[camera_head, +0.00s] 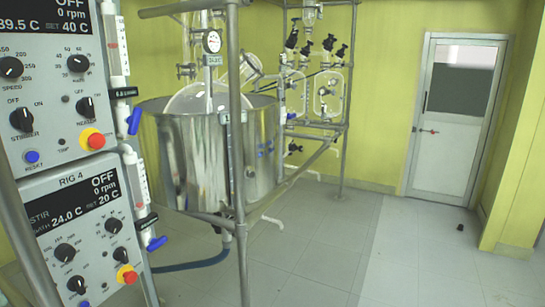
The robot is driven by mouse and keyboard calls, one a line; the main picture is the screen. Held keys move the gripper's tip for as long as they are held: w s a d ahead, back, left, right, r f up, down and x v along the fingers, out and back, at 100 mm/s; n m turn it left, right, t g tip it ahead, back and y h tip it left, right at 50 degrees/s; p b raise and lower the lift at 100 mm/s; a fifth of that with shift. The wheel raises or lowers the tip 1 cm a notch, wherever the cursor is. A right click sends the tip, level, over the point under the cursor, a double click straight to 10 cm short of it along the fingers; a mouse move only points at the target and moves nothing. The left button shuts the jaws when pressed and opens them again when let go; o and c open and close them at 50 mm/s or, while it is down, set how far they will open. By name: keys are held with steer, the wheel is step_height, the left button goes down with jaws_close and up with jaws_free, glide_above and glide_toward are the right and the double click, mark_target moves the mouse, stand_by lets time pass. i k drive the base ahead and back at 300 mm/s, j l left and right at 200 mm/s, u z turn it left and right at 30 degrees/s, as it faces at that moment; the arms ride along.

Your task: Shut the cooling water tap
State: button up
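Several taps with blue handles are in view, and I cannot tell from any label which one is the cooling water tap. An upper blue lever tap (134,121) sits below a clear flow tube beside the upper control panel, its handle steep, close to upright. A lower blue lever tap (156,243) sits below a second tube beside the lower panel, its handle slanting across. A small blue handle (291,115) shows on the frame behind the steel vessel, too small to read its position. My gripper is not in view.
Control panels with knobs and red-on-yellow stop buttons (92,139) (127,274) fill the left side. A steel vessel (190,155) stands in a pipe frame, with a blue hose (195,264) below. Open tiled floor (330,245) lies to the right, leading to a closed door (455,120).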

mark_target(133, 121)
steer(key=i+u, duration=0.25)
steer(key=i, duration=0.15)
steer(key=i+j+u, duration=0.1)
steer(key=i+j, duration=0.4)
steer(key=j, duration=0.1)
